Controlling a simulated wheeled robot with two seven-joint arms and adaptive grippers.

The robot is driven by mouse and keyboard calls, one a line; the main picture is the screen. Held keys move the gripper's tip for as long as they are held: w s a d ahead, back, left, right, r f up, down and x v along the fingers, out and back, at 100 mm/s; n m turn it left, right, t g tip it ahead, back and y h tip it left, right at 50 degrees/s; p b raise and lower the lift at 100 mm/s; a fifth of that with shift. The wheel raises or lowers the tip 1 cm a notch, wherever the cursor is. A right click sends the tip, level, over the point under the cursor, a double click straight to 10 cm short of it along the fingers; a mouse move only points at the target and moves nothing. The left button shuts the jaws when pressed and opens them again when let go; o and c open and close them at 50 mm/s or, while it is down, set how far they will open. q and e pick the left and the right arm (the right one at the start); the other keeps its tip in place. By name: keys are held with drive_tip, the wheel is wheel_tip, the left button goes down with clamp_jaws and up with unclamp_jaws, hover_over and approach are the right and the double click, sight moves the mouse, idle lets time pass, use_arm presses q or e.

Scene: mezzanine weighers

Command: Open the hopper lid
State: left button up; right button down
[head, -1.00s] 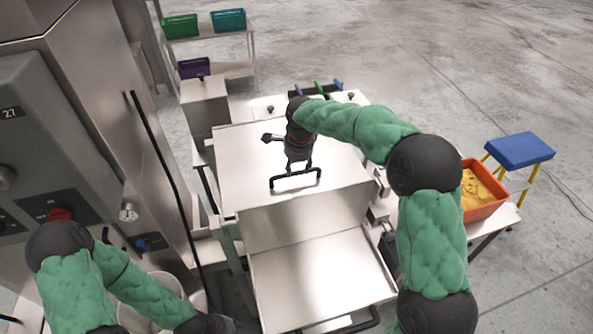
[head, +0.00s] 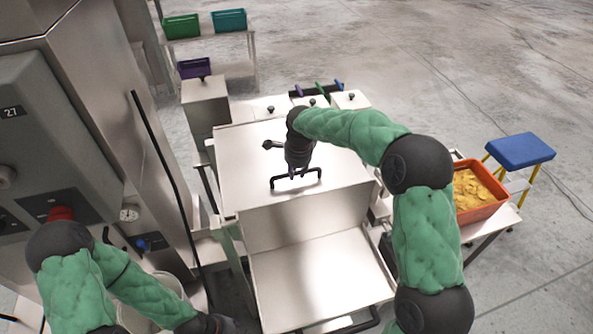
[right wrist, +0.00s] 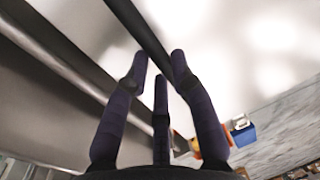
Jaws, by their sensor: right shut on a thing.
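The hopper lid (head: 238,162) is a flat, shiny steel plate in the middle of the head view. It lies flat over the hopper, with no gap that I can see. Its black bar handle (head: 314,172) is near the front edge. My right gripper (head: 296,174) is shut on the handle; in the right wrist view its dark fingers (right wrist: 158,75) are at the dark handle bar (right wrist: 145,35). My left gripper (head: 212,325) is low at the bottom edge, partly cut off, and its fingers do not show clearly.
A steel tray (head: 315,280) lies in front of the hopper. A grey control cabinet (head: 60,120) stands at left. An orange bin (head: 480,208) of yellow pieces and a blue stool (head: 519,150) are at right. Small lidded steel boxes (head: 350,99) stand behind the hopper.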

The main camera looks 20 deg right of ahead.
drive_tip(key=shift+r, duration=0.15)
drive_tip(key=w+r+p, duration=0.5)
drive_tip(key=r+p, duration=0.5)
drive_tip(key=w+r+g+p, duration=0.1)
drive_tip(key=w+r+p, duration=0.4)
drive_tip(key=r+p, duration=0.5)
drive_tip(key=shift+w+p, duration=0.15)
drive_tip(key=shift+p, duration=0.55)
drive_tip(key=shift+f, duration=0.1)
